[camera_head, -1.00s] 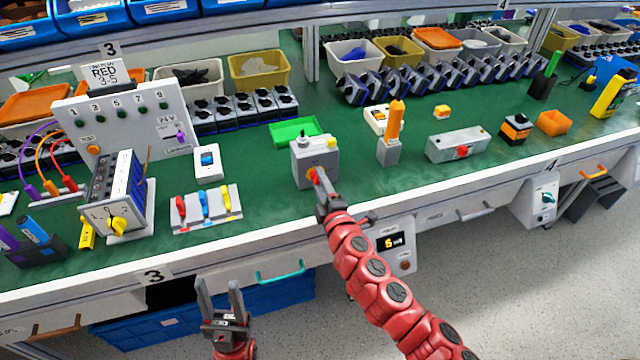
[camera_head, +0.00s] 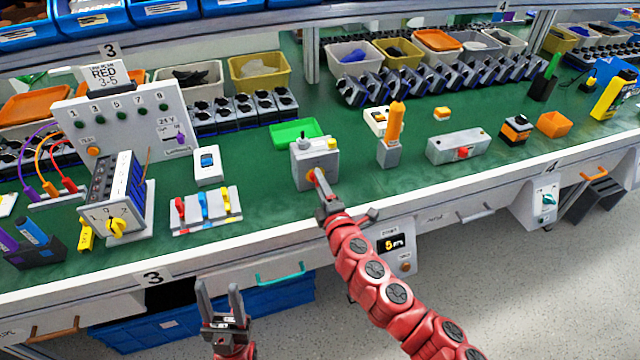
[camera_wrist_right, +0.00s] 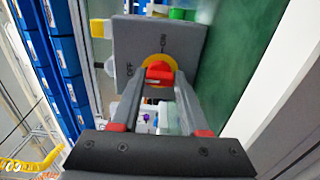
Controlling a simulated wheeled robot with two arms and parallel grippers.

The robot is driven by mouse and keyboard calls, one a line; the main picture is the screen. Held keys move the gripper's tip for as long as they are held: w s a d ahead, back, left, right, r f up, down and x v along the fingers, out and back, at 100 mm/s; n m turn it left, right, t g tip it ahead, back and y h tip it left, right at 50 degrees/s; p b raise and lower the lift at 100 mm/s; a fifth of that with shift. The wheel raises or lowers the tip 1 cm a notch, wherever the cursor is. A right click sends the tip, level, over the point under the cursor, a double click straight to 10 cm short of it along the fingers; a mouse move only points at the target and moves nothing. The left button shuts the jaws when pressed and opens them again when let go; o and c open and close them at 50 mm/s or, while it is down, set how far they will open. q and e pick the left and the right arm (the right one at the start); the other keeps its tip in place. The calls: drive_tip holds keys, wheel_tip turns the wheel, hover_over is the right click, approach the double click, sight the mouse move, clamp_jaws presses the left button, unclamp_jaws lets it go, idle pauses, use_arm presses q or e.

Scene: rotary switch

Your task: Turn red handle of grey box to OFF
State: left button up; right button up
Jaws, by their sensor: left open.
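The grey box (camera_head: 325,162) stands near the bench's front edge in the head view, with a yellow round plate on its front. Its red handle (camera_wrist_right: 160,74) shows at the middle of that plate in the right wrist view, between the words OFF at left and ON above. The handle appears to lie across the picture, toward the OFF side. My right gripper (camera_wrist_right: 161,88) is open in front of the box, its fingers on either side of the handle with no clear grip. My left gripper (camera_head: 221,294) is open and empty, low in front of the bench.
A panel of red, blue and yellow levers (camera_head: 206,208) lies left of the box. A white block with a blue switch (camera_head: 208,164) is behind it. A green tray (camera_head: 295,132) is behind the box. An orange-handled lever block (camera_head: 390,150) stands to the right, with clear bench between.

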drive_tip(key=o, duration=0.4)
drive_tip(key=shift+s, duration=0.1)
drive_tip(key=v, duration=1.7)
drive_tip(key=shift+s, duration=0.1)
